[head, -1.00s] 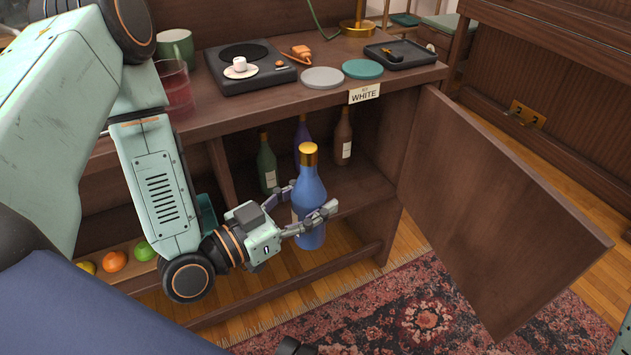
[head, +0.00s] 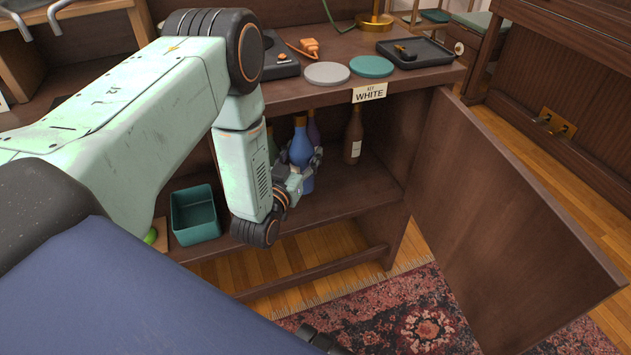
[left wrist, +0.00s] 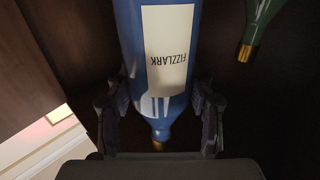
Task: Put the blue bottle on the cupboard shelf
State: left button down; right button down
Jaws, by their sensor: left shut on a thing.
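The blue bottle (head: 301,148) with a gold cap is inside the open cupboard, upright over the shelf (head: 345,195). My left gripper (head: 307,172) is shut on it. In the left wrist view the bottle (left wrist: 168,50) shows a white label reading FIZZLARK, with the gripper's fingers (left wrist: 160,110) on either side. The head view does not clearly show whether the bottle's base touches the shelf, as the gripper and my arm cover part of it.
A green bottle (left wrist: 262,22) is near in the left wrist view. The cupboard door (head: 500,220) hangs open at right. A teal bin (head: 195,214) is left of my arm.

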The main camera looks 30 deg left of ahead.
pick_arm(q)
notch_tip(320, 180, down, 10)
jog(key=w+a+n+y+b, duration=0.1)
jog(key=w+a+y+b, duration=0.1)
jog(key=b, duration=0.3)
jog(key=shift+w+a+n+g+y, duration=0.15)
jog(key=shift+a+n+g+y, duration=0.15)
jog(key=shift+a+n, duration=0.1)
jog(key=c, duration=0.5)
grip_release()
jog(key=shift+f, duration=0.15)
